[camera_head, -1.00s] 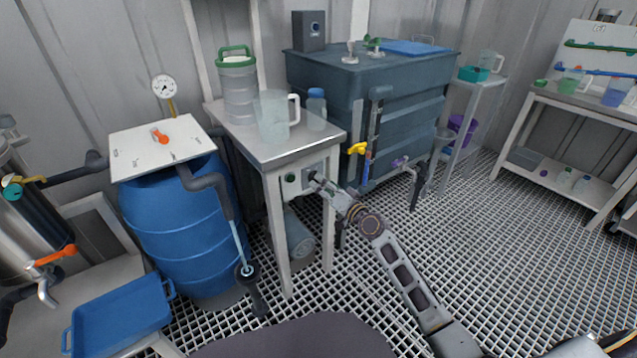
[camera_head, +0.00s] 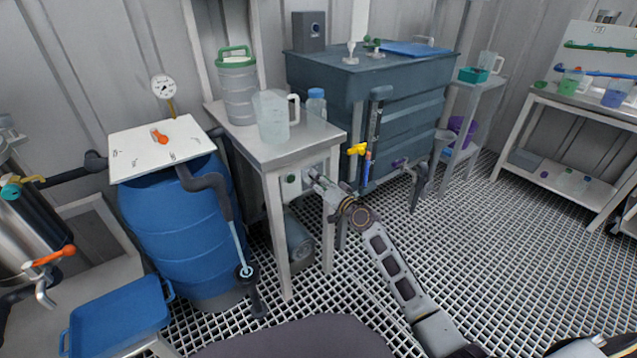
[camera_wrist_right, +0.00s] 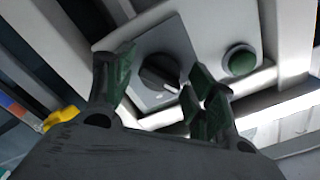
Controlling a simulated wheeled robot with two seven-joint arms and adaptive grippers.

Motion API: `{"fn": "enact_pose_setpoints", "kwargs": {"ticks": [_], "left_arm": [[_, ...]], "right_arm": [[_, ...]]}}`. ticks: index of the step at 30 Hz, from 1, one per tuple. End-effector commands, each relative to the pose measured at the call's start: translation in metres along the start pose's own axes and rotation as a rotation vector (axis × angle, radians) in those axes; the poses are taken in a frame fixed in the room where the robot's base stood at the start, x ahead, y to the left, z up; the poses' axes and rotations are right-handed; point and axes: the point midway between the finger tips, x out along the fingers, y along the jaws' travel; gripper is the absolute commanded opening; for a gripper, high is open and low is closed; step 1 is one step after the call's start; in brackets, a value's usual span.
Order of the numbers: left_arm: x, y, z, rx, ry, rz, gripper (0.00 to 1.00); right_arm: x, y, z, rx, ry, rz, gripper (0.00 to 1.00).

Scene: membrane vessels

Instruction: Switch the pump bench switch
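The pump bench (camera_head: 305,150) is a white-grey table beside the blue barrel. Its switch is a black round knob (camera_wrist_right: 157,75) with a white pointer mark, on a grey plate under the bench top. A round green button or lamp (camera_wrist_right: 241,62) sits right of it in the wrist view. My right gripper (camera_head: 312,173) is at the bench's front panel and hides most of the switch in the head view. In the right wrist view the gripper (camera_wrist_right: 158,62) is open, its green-padded fingers on either side of the knob. I cannot tell whether they touch it. My left gripper is not in view.
A clear jug (camera_head: 272,118), a green-lidded container (camera_head: 238,90) and a blue-capped bottle (camera_head: 316,104) stand on the bench. A blue barrel (camera_head: 180,225) stands left. A yellow-handled valve (camera_head: 357,149) is close right of my right gripper. Grated floor is open at right.

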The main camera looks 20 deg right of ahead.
Motion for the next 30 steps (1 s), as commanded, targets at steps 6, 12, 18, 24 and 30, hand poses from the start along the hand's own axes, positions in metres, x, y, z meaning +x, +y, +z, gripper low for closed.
{"fn": "enact_pose_setpoints", "kwargs": {"ticks": [6,12,18,24,30], "left_arm": [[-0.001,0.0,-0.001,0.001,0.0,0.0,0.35],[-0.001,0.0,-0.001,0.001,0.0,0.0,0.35],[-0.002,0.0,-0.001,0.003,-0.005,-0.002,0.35],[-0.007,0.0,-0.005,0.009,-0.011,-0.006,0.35],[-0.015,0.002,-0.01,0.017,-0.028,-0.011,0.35]], "right_arm": [[0.0,0.0,0.0,0.0,0.0,0.0,0.23],[0.0,0.0,0.0,0.003,0.0,0.0,0.16],[0.0,0.0,0.0,0.034,0.0,0.001,0.16],[0.0,0.0,0.0,0.119,0.0,0.001,0.16],[0.0,0.0,0.0,0.261,0.0,0.002,0.16]]}}
